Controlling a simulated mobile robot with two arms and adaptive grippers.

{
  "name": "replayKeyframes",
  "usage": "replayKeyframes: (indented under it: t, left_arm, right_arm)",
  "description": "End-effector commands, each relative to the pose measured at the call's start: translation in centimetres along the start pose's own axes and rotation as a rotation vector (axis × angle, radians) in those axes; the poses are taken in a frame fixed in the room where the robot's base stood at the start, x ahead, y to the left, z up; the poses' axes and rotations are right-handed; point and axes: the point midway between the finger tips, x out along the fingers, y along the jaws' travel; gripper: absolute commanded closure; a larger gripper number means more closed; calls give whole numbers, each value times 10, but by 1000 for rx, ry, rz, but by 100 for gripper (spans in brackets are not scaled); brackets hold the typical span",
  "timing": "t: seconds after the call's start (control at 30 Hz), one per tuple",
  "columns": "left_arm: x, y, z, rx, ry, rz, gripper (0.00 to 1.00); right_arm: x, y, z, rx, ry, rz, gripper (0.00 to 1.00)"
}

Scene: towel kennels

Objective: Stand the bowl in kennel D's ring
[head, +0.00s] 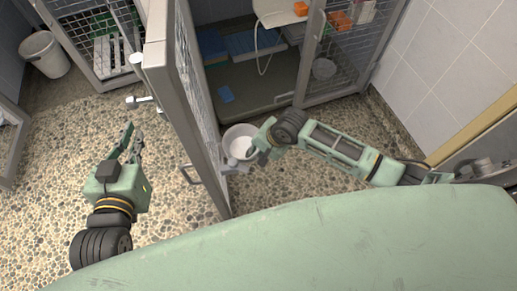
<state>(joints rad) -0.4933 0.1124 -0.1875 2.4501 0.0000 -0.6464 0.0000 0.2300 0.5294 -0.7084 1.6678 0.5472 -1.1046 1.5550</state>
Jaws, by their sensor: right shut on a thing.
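A white bowl (238,138) is in the middle of the head view, beside the edge of an open kennel door. My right gripper (253,150) is shut on the bowl's right side and holds it with its opening facing up. A round metal ring (323,68) shows at the mesh front panel of the open kennel, up and right of the bowl. No letter on this kennel can be read. My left gripper (131,137) is open and empty over the pebbled floor, left of the door.
The open mesh door (188,100) stands between my two grippers. Inside the kennel are blue towels (250,43), a small blue item (226,94) and a hanging white hose (264,45). A white bucket (45,54) stands far left. A tiled wall (450,65) is at right.

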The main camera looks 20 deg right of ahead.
Motion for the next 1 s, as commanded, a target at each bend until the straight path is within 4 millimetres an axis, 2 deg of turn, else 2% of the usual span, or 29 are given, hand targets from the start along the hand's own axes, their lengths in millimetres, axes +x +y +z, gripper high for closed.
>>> replayKeyframes:
  t: [0.3,0.33,0.5,0.93,1.0]
  left_arm:
    - [0,0,2,0,-15,-1,100]
    - [0,0,3,0,-18,-1,100]
    - [0,0,3,0,-17,-1,100]
    - [0,0,0,0,-8,-1,100]
    - [-3,-1,11,0,-57,-2,100]
  right_arm:
    - [1,0,0,1,-1,-2,100]
    - [2,0,0,1,0,-2,85]
    - [2,0,0,0,0,0,70]
    - [-2,0,0,0,0,1,69]
    - [-7,0,0,0,0,0,69]
